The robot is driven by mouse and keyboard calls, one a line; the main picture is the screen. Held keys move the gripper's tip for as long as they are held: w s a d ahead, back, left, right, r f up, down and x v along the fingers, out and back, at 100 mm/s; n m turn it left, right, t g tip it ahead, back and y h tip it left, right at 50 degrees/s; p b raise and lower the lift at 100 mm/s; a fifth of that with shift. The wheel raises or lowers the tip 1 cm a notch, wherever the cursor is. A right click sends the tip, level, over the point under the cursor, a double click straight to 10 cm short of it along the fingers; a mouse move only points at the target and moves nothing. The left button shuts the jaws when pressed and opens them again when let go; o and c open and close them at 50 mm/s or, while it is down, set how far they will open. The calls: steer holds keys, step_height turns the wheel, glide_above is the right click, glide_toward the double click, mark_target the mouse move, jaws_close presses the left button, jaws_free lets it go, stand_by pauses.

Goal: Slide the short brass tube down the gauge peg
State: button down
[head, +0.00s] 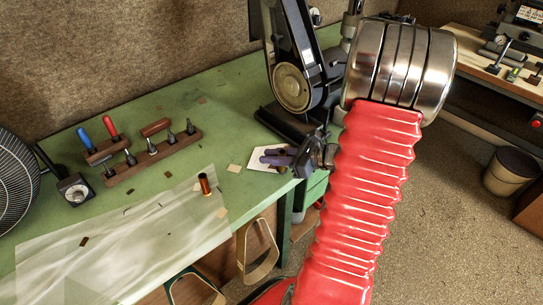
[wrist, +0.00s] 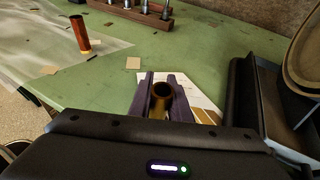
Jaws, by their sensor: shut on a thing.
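My gripper (head: 279,157) has purple jaws and hangs over the right part of the green bench. In the wrist view the jaws (wrist: 161,92) are shut on a short brass tube (wrist: 158,110), upright with its dark open bore facing the camera. In the head view the tube is hard to make out. A wooden rack (head: 126,176) with several dark and metal pegs (head: 152,147) stands left of my gripper, apart from it; its pegs (wrist: 145,7) also show at the top of the wrist view. I cannot tell which is the gauge peg.
A copper-coloured cylinder (head: 205,184) stands on a translucent sheet (head: 130,240) between rack and gripper. A white card (head: 256,151) lies under the gripper. Red and blue-handled tools (head: 98,137) are behind the rack. A black machine (head: 292,80) stands close behind my gripper.

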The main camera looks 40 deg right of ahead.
steer(key=c, duration=1.6)
jaws_free()
steer(key=shift+o, duration=0.2)
steer(key=v, duration=1.3)
steer(key=shift+s, duration=0.4)
steer(key=shift+d, duration=0.15)
